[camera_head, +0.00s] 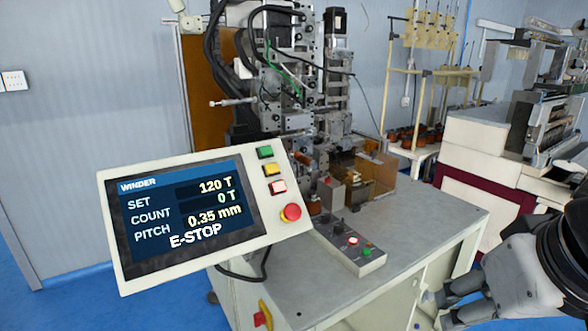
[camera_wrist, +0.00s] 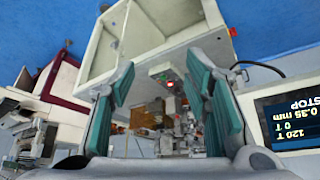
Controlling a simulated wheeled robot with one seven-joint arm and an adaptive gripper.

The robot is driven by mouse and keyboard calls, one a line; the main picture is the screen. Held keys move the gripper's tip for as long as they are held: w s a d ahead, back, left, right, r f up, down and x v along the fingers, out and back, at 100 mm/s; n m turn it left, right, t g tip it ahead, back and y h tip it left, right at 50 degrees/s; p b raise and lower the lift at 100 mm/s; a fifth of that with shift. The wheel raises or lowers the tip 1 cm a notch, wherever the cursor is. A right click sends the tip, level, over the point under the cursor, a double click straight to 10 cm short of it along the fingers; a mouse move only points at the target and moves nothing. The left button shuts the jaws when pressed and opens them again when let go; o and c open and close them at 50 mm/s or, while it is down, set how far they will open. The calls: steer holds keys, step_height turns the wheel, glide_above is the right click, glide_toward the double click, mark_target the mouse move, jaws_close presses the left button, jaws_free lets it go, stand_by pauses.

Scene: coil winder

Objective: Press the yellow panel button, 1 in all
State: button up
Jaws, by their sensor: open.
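The yellow panel button (camera_head: 272,170) is the middle of three square buttons in a column right of the screen on the white winder panel (camera_head: 140,284). A green button (camera_head: 265,152) is above it and a red button (camera_head: 278,187) with a pale, bright face is below. A round red mushroom button (camera_head: 290,212) sits lower. The screen (camera_head: 182,213) reads 120 T, 0 T, 0.35 mm and E-STOP. My gripper (camera_head: 434,308) is open and empty at the lower right, well apart from the panel. In the wrist view its open fingers (camera_wrist: 160,64) frame the machine; the yellow button is not visible there.
The winding machine (camera_head: 335,150) stands on a grey bench (camera_head: 405,215) behind the panel. A small control box (camera_head: 350,247) with red and green buttons lies on the bench. The bench lies between my gripper and the panel. Blue floor (camera_head: 60,300) shows at left.

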jaws_close()
stand_by(1.1)
